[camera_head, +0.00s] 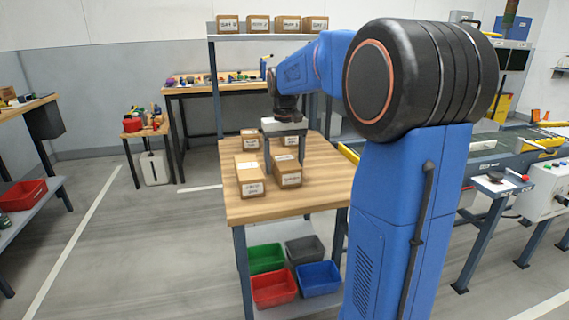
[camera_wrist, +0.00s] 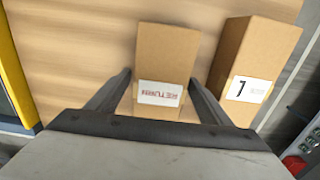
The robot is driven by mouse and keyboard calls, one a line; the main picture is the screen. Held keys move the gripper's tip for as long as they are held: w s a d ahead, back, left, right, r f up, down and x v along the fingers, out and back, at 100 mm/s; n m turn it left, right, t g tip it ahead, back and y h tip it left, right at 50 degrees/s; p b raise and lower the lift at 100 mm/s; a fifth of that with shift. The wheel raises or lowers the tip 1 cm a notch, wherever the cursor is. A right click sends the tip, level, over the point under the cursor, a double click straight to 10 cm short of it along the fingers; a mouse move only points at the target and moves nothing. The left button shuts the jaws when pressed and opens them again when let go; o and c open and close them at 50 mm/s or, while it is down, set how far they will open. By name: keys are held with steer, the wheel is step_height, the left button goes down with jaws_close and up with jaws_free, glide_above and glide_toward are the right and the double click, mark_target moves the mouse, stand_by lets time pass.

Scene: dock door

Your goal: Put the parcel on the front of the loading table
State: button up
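A wooden-topped table (camera_head: 310,200) bears several cardboard parcels with white labels: a back-left parcel (camera_head: 249,137), a back-right parcel (camera_head: 289,142), a front-left parcel (camera_head: 249,173) and a front-right parcel (camera_head: 287,172). My gripper (camera_head: 285,150) points down over the right-hand parcels. In the wrist view my gripper (camera_wrist: 161,76) has its fingers apart, one on each side of a parcel marked RETURN (camera_wrist: 166,60). I cannot tell whether the fingers touch it. A second parcel marked 7 (camera_wrist: 252,60) stands close to its right. Which head-view parcel is marked RETURN is unclear.
Green (camera_head: 266,258), red (camera_head: 273,289), grey (camera_head: 305,250) and blue bins (camera_head: 318,278) sit on the table's lower shelf. A shelf with boxes (camera_head: 270,24) stands behind. A conveyor (camera_head: 500,160) runs at the right. The table's front strip is bare.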

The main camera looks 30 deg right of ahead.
mark_target(285, 158)
steer(key=shift+r, duration=0.1)
step_height(285, 158, up, 12)
steer(key=s+a+f+t, duration=0.1)
steer(key=s+a+f, duration=0.15)
steer(key=s, duration=0.25)
steer(key=s+a+f+n, duration=0.1)
steer(key=s+a, duration=0.2)
steer(key=s, duration=0.1)
steer(key=s+a+f+t, duration=0.1)
steer(key=s+a+f, duration=0.15)
steer(key=s, duration=0.25)
steer(key=s+a+f+n+t, duration=0.1)
steer(key=s+a+f, duration=0.2)
steer(key=s+f, duration=0.4)
steer(key=s+a+f+n+t, duration=0.1)
steer(key=s+a+f, duration=0.2)
steer(key=s+f, duration=0.4)
steer(key=shift+s+f+t, duration=0.3)
steer(key=shift+s+t, duration=0.1)
steer(key=shift+s, duration=0.65)
